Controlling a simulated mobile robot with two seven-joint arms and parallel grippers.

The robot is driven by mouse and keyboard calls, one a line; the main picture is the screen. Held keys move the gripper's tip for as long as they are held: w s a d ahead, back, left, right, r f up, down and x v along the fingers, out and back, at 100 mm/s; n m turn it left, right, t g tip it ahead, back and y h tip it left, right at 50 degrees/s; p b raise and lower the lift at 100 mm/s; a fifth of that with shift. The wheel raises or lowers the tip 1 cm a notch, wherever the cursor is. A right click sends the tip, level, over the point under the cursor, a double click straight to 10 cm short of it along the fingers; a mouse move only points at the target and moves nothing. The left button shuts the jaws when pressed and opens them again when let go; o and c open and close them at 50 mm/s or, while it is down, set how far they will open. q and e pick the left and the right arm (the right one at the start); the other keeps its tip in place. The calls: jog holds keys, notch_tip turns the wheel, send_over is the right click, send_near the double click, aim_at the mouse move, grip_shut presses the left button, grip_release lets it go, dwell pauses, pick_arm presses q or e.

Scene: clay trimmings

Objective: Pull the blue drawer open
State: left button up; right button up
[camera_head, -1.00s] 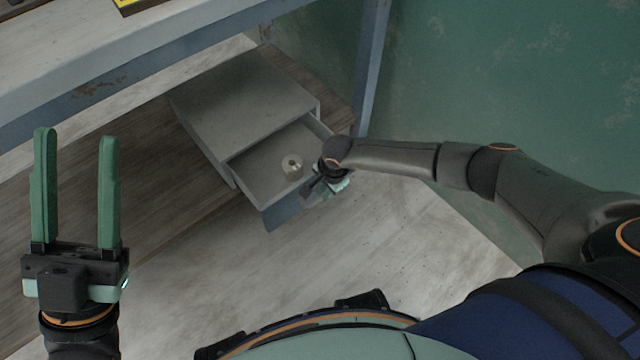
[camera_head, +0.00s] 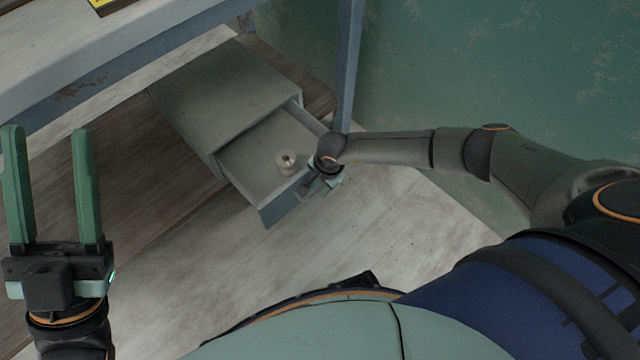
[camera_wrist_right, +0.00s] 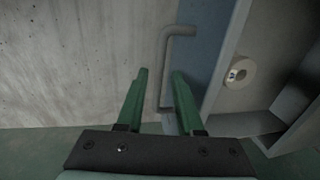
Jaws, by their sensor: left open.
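The blue drawer (camera_head: 288,207) stands partly pulled out of a grey cabinet (camera_head: 225,88) under a table. Its blue front also shows in the right wrist view (camera_wrist_right: 205,60). My right gripper (camera_head: 322,184) is at the drawer front; its fingers are largely hidden by the wrist in the head view. In the right wrist view, my right gripper (camera_wrist_right: 160,72) has its fingers apart, with the bar of the drawer handle (camera_wrist_right: 165,65) between them and a gap on both sides. My left gripper (camera_head: 46,135) is open and empty, at the far left.
A small pale ring-shaped roll (camera_head: 286,162) lies inside the drawer. A table leg (camera_head: 348,70) stands close behind my right wrist, near a green wall (camera_head: 480,70). The floor in front of the drawer (camera_head: 370,235) is clear.

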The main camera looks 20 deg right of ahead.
jog(key=shift+o, duration=0.5)
jog(key=shift+r, duration=0.15)
jog(key=shift+s+r, duration=0.1)
jog(key=shift+r, duration=0.25)
pick_arm(q)
notch_tip(320, 180, up, 4)
jog(key=r+p, duration=0.1)
jog(key=p, duration=0.4)
jog(key=w+f+n+y, duration=0.2)
jog(key=w+f+y, duration=0.1)
jog(key=f+y, duration=0.1)
jog(key=shift+w+a+f+n, duration=0.3)
jog(key=shift+a+f+n, duration=0.15)
jog(key=shift+f, duration=0.25)
pick_arm(e)
notch_tip(320, 180, up, 11)
jog(key=s, duration=0.2)
jog(key=shift+d+r, duration=0.15)
jog(key=shift+d, duration=0.25)
